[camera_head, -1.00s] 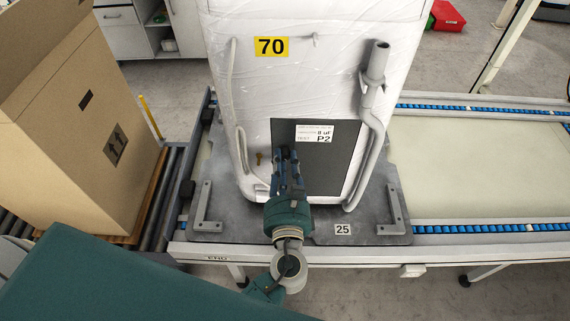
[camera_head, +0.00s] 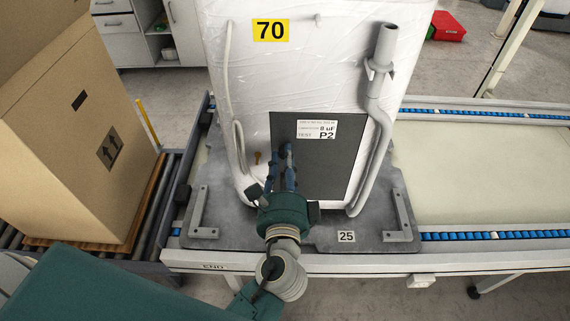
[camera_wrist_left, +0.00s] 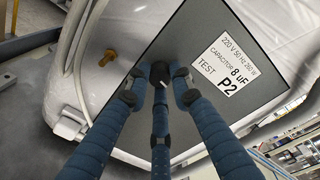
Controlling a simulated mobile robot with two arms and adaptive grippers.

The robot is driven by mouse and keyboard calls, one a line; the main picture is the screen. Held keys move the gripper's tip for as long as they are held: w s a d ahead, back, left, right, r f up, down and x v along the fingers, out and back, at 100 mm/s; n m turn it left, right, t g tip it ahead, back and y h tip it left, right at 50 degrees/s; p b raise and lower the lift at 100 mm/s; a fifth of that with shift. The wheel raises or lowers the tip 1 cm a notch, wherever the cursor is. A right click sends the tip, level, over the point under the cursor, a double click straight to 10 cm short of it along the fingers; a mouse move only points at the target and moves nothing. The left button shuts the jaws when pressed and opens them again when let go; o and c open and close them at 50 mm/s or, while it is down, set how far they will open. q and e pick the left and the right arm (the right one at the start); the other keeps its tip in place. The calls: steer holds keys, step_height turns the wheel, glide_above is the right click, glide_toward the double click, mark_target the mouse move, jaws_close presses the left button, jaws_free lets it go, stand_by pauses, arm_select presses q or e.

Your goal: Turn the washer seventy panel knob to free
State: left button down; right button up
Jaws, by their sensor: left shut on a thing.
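The washer (camera_head: 325,75), wrapped in white film with a yellow "70" label, stands upright on a grey plate. Its dark panel (camera_head: 325,180) bears a white sticker reading "TEST P2" and "8 uF". A small black knob (camera_wrist_left: 159,71) sits at the panel's left part, with a short white mark on its lower side in the left wrist view. My left gripper (camera_head: 284,157) reaches up to the panel, its blue fingers shut around the knob. The fingertips partly hide the knob, and the lettering around it cannot be read. My right gripper is not in view.
A brass fitting (camera_wrist_left: 108,57) and a pale hose (camera_head: 237,160) lie left of the panel; a thick grey hose (camera_head: 377,120) runs down its right. A conveyor (camera_head: 480,180) extends right. A large cardboard box (camera_head: 75,140) stands on rollers at left.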

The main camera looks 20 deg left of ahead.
arm_select(q)
steer(key=shift+a+r+n+b, duration=0.15)
steer(key=shift+n+b, duration=0.4)
steer(key=shift+n, duration=0.45)
steer(key=c, duration=1.5)
jaws_free()
steer(key=v, duration=1.2)
steer(key=shift+s+a, duration=0.1)
